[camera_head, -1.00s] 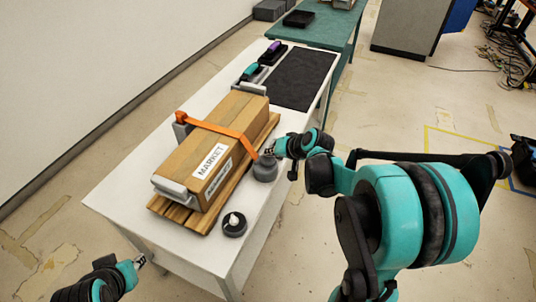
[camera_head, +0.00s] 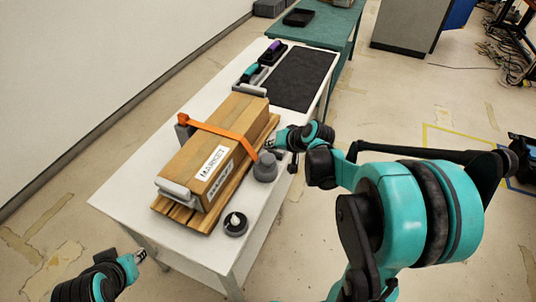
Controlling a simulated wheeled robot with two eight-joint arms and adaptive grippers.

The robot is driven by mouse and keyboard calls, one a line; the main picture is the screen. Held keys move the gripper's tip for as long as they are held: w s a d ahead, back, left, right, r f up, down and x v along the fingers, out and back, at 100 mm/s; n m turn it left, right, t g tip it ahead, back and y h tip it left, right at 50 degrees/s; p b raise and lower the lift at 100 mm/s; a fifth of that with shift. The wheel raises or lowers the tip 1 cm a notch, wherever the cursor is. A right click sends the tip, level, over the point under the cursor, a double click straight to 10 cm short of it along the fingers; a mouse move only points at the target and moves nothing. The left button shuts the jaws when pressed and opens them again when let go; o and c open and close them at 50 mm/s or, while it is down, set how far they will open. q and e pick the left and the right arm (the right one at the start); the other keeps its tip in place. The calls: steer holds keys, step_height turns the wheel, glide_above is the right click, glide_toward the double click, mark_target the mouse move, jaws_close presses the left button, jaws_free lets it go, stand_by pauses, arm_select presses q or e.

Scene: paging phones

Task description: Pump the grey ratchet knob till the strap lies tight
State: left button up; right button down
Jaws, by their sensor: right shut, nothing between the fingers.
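The grey ratchet knob (camera_head: 265,168) stands at the right edge of the wooden pallet (camera_head: 187,216). The orange strap (camera_head: 222,131) crosses over the wooden box (camera_head: 205,160) from a grey block (camera_head: 184,128) on its far left side down to the knob. I cannot tell from here how tight it lies. My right gripper (camera_head: 270,143) is shut and empty, just above and behind the knob; a small gap seems to show between them. My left gripper (camera_head: 140,256) is low at the left, off the table's near edge; its finger gap is too small to judge.
The white table (camera_head: 130,194) bears all this. A dark round dish with a white piece (camera_head: 235,224) stands near the front. Behind the box lie a black mat (camera_head: 302,78), a teal-handled tool (camera_head: 250,72) and a purple-topped tool (camera_head: 274,48). A green table (camera_head: 325,32) stands beyond.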

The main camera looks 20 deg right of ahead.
mark_target(269, 160)
steer(key=shift+r+p, duration=0.9)
steer(key=shift+r, duration=0.5)
steer(key=shift+f, duration=0.1)
steer(key=shift+s+a, duration=0.3)
steer(key=s+a+r+n+h, duration=0.1)
steer(key=s+a, duration=0.4)
steer(key=s, duration=0.5)
steer(key=s+a+r+n+g+h, duration=0.1)
steer(key=s+a+n, duration=0.3)
steer(key=s, duration=0.7)
steer(key=shift+a+n+g+h, duration=0.3)
steer(key=shift+a, duration=0.05)
